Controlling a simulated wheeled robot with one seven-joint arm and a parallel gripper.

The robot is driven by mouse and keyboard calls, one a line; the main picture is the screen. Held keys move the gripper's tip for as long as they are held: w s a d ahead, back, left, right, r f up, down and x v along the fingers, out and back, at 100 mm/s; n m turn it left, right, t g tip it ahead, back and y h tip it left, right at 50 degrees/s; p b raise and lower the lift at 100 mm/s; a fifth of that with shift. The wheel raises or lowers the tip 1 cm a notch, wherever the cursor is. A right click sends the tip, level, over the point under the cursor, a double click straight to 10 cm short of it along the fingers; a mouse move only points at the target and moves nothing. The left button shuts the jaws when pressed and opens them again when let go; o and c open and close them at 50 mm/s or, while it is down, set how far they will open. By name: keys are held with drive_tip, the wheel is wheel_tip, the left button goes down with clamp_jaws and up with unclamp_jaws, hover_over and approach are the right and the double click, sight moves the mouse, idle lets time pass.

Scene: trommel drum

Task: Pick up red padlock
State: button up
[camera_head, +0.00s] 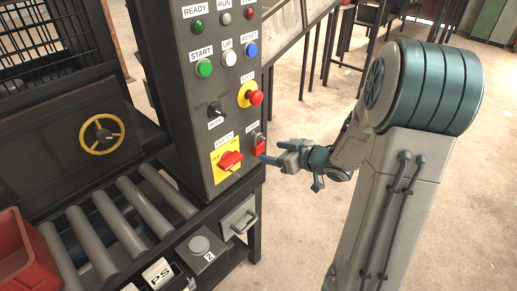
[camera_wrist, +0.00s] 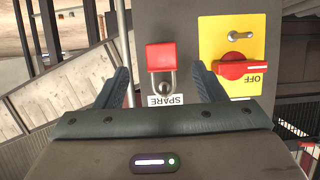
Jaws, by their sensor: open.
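The red padlock (camera_wrist: 162,58) hangs by its metal shackle on the panel, at a label reading SPARE, in the wrist view. My gripper (camera_wrist: 160,82) is open, with one finger on each side of the padlock in the picture. In the head view my gripper (camera_head: 270,157) reaches toward the panel's right side, close to the padlock. I cannot tell whether the fingers touch it.
A yellow plate (camera_wrist: 230,40) with a red rotary switch (camera_wrist: 243,67) is right beside the padlock. The control panel (camera_head: 180,110) carries several buttons, including a red emergency stop (camera_head: 255,98). A roller conveyor (camera_head: 125,215) and a red bin (camera_head: 25,255) lie at the left.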

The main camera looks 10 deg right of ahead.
sight(261, 145)
drive_tip(key=shift+b+x, duration=0.4)
drive_tip(key=shift+x, duration=2.4)
drive_tip(key=shift+a+r, duration=0.1)
drive_tip(key=shift+r, duration=0.1)
drive_tip(key=shift+c, duration=0.3)
drive_tip(key=c, duration=1.1)
drive_tip(key=shift+r, duration=0.1)
drive_tip(key=shift+r, duration=0.6)
drive_tip(key=s+d, duration=0.3)
drive_tip(key=s, duration=0.2)
drive_tip(key=s+d+p, duration=0.1)
drive_tip(key=s+d, duration=0.6)
drive_tip(key=s, duration=0.2)
drive_tip(key=shift+s+d+p, duration=0.3)
